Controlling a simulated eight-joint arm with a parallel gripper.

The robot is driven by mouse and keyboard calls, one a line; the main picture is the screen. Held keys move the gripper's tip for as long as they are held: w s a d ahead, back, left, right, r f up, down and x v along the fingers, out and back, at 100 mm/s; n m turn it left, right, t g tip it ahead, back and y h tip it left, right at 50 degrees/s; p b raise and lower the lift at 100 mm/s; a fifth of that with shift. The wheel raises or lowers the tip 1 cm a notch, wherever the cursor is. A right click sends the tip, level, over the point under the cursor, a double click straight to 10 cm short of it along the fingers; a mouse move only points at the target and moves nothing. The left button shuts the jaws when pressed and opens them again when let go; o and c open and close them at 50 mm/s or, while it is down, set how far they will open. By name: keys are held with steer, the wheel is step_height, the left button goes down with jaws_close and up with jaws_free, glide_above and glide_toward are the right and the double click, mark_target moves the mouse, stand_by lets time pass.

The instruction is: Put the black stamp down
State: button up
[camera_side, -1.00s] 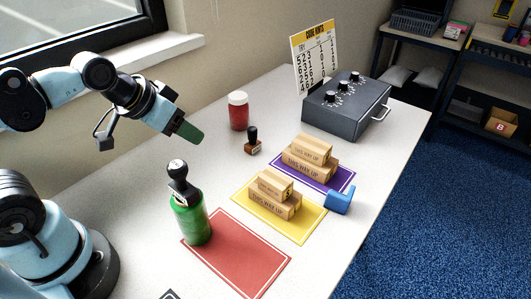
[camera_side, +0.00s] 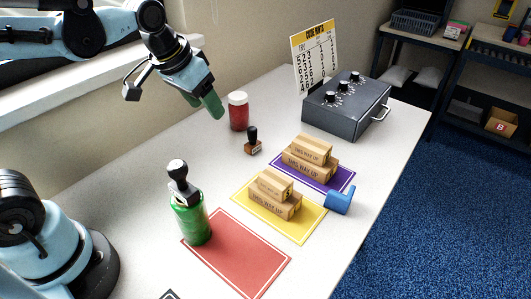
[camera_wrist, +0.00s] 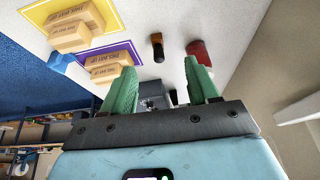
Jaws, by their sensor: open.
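A black stamp with a round knob (camera_side: 179,180) stands on top of a green jar (camera_side: 192,222) at the left back corner of the red mat. A second stamp, with a black handle and brown base (camera_side: 252,146), stands upright on the table; it also shows in the wrist view (camera_wrist: 157,46). My gripper (camera_side: 212,104) is open and empty, raised behind and left of the red jar. Its green fingers are apart in the wrist view (camera_wrist: 160,68). The black stamp on the green jar is out of the wrist view.
A red jar with a white lid (camera_side: 238,112) stands near my gripper. Small cartons rest on the yellow mat (camera_side: 303,233) and purple mat (camera_side: 341,184). A blue tape dispenser (camera_side: 339,200) sits at the right edge. The red mat (camera_side: 240,255) is mostly bare. A grey box with knobs (camera_side: 347,108) stands behind.

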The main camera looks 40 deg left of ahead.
steer(key=w+g, duration=0.2)
steer(key=w, duration=0.5)
steer(key=g, duration=0.3)
glide_above(253, 143)
steer(key=w, duration=0.1)
steer(key=shift+m, duration=0.3)
steer(key=f, duration=0.4)
steer(key=shift+w+a+f, duration=0.1)
steer(key=shift+a+f, duration=0.2)
steer(key=shift+a, duration=0.1)
step_height(253, 143, down, 7)
steer(key=shift+r, duration=0.1)
steer(key=shift+s+f, duration=0.15)
steer(key=shift+f, duration=1.2)
steer(key=shift+s+f, duration=0.1)
steer(key=shift+f, duration=1.25)
jaws_close()
